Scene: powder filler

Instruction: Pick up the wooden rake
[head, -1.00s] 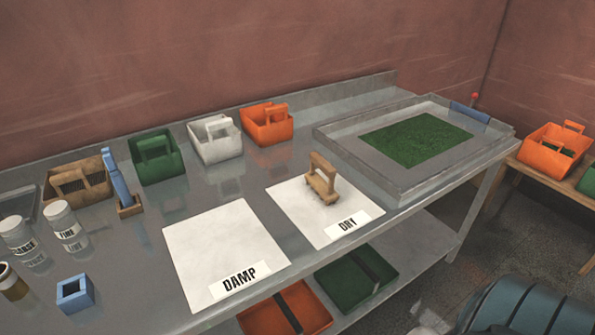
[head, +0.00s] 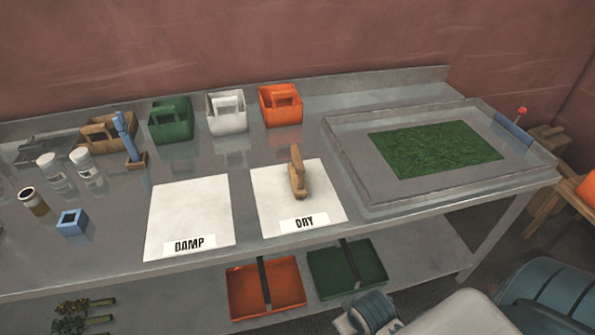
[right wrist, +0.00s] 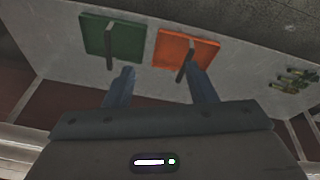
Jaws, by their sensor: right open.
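A light wooden handled tool, which looks like the wooden rake (head: 298,178), stands on the white sheet marked DRY (head: 327,205). Nothing touches it but the sheet. Its underside is hidden. My right gripper (right wrist: 162,78) shows in the right wrist view with its two blue fingers apart and nothing between them. Beyond the fingers are the lower-shelf trays, green (right wrist: 112,36) and orange (right wrist: 186,48). My right gripper is away from the rake, which is not in the right wrist view. My left gripper is in neither view.
A white sheet marked DAMP (head: 187,220) lies left of the DRY sheet. A raised-edge tray with green material (head: 350,180) is to the right. Green (head: 170,128), white (head: 227,122) and orange (head: 282,112) caddies stand behind. Jars (head: 50,170) and a blue square holder (head: 72,224) are left.

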